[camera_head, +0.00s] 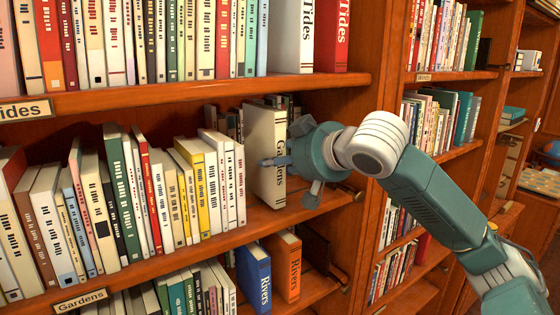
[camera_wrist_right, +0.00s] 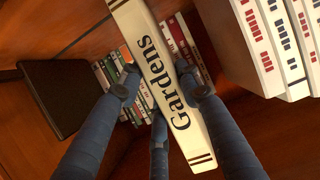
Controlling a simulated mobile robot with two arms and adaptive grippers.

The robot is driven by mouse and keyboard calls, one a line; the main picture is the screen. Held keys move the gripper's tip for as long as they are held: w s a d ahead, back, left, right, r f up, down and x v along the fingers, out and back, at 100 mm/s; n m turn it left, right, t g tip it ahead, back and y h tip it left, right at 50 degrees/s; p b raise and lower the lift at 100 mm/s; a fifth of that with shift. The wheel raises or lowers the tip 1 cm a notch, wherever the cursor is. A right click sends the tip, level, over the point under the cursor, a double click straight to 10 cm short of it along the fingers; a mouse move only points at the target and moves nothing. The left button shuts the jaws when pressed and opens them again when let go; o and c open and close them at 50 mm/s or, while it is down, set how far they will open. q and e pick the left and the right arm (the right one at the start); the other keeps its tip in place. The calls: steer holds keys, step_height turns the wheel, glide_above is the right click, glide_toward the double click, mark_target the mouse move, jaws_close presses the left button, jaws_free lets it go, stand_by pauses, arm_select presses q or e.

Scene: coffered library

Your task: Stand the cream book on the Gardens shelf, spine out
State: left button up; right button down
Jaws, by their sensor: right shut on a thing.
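The cream book (camera_head: 265,150), with "Gardens" on its spine, is upright at the right part of the Gardens shelf (camera_head: 215,243), spine facing out. I cannot tell whether its bottom edge rests on the board. My right gripper (camera_head: 287,160) is shut on the book, its fingers around the spine. In the right wrist view the spine (camera_wrist_right: 153,62) lies between the fingers of the gripper (camera_wrist_right: 160,87). The Gardens label (camera_head: 80,300) is on the shelf's front edge at lower left. My left gripper is not in view.
A leaning row of books (camera_head: 160,185) fills the shelf left of the cream book, with a gap between. A dark flat panel (camera_wrist_right: 68,95) stands on the other side. The Tides shelf (camera_head: 200,93) is above; a blue Rivers book (camera_head: 253,277) stands below.

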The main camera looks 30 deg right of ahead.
steer(key=shift+f+b, duration=0.4)
stand_by(0.4)
steer(key=c, duration=1.1)
jaws_free()
steer(key=shift+s+f, duration=0.1)
steer(key=shift+f, duration=0.05)
steer(key=v, duration=1.2)
